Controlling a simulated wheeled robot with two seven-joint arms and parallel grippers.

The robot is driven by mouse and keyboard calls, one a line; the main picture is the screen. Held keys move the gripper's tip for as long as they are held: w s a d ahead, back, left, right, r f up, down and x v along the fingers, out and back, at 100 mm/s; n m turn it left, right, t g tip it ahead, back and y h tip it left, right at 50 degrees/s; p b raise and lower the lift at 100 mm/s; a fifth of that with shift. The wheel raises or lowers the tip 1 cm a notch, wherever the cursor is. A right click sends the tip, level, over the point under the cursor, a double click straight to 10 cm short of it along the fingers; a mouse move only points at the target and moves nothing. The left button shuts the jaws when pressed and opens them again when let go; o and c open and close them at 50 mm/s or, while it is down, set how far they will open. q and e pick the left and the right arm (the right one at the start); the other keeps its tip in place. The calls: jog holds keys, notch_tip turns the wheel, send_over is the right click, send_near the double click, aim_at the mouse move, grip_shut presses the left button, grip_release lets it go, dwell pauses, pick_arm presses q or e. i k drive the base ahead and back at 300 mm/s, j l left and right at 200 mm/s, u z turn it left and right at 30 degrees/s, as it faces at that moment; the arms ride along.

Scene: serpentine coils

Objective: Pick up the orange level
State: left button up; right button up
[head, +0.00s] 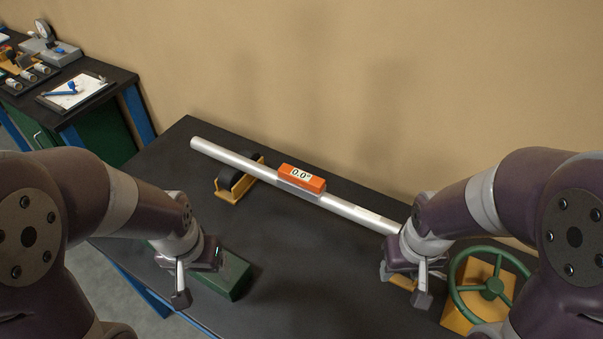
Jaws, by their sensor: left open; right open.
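The orange level (302,179) is a small block with a white display reading 0.0°. It sits on top of a long silver tube (235,160) that runs across the dark table, near the tube's middle. My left gripper (194,288) is open and empty, left of and nearer than the level, by a green block. My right gripper (424,290) is open, to the right of and nearer than the level, by the tube's right end. It hides part of that end and what lies beneath it.
A yellow roller stand (234,188) with dark wheels supports the tube's left part. A green block (228,278) lies beside my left gripper. A green handwheel (494,287) on a yellow base stands at the right. A second bench (110,88) with a clipboard is at the upper left. The table's middle front is clear.

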aim_at(311, 187)
jog(key=i+z, duration=0.15)
jog(key=z, duration=0.25)
jog(key=i+z, duration=0.1)
jog(key=z, duration=0.3)
jog(key=i+z, duration=0.15)
jog(key=z, duration=0.25)
